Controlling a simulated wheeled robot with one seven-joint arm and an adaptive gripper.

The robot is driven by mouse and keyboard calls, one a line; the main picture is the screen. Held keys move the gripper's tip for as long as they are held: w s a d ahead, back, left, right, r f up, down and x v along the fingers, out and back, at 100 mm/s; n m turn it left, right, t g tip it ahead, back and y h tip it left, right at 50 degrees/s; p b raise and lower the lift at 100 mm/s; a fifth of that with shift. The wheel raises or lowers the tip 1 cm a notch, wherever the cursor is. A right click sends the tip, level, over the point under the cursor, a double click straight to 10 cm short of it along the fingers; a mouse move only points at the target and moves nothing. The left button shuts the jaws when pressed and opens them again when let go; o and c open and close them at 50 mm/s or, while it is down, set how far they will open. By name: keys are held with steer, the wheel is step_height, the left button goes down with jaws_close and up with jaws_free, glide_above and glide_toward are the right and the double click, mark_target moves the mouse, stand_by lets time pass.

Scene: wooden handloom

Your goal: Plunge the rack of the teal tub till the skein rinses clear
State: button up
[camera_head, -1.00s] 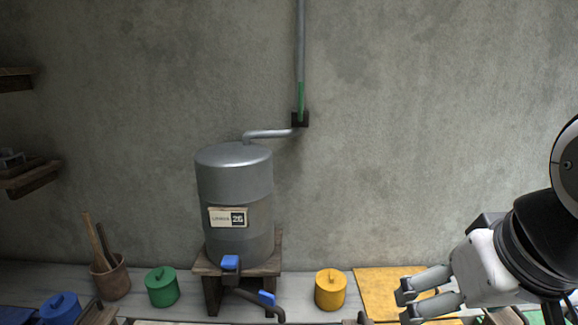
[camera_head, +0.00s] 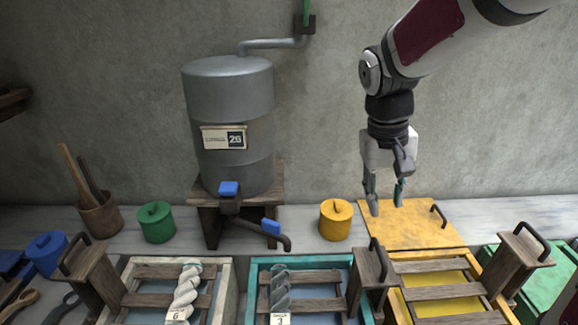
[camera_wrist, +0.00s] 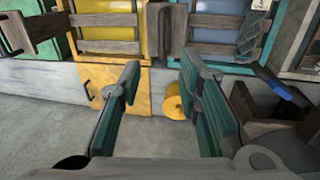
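The teal tub (camera_head: 256,292) stands at the bottom centre of the head view, cut off by the picture edge. Its slatted wooden rack (camera_head: 325,277) lies across bluish water. A grey twisted skein (camera_head: 280,285) with a tag marked 3 lies on the rack. A wooden post with a dark handle (camera_head: 372,268) rises at the tub's right side. My gripper (camera_head: 385,200) is open and empty, pointing down in front of the yellow board, behind and above the tubs. In the wrist view its fingers (camera_wrist: 161,75) are apart, with the teal tub (camera_wrist: 268,40) at upper right.
A white tub with a pale skein tagged 6 (camera_head: 186,285) is left; a yellow tub (camera_head: 435,280) is right. Behind stand a grey tank (camera_head: 230,110) with a blue-levered tap, a yellow pot (camera_head: 335,220), a green pot (camera_head: 156,222) and a yellow board (camera_head: 415,228).

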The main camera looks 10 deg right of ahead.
mark_target(379, 250)
steer(key=f, duration=0.5)
steer(key=d+f, duration=0.1)
steer(key=f, duration=0.4)
steer(key=w+d+f, duration=0.1)
steer(key=f, duration=0.4)
steer(key=shift+d+f+b, duration=0.1)
steer(key=shift+d+b, duration=0.15)
steer(key=shift+b, duration=0.15)
jaws_close()
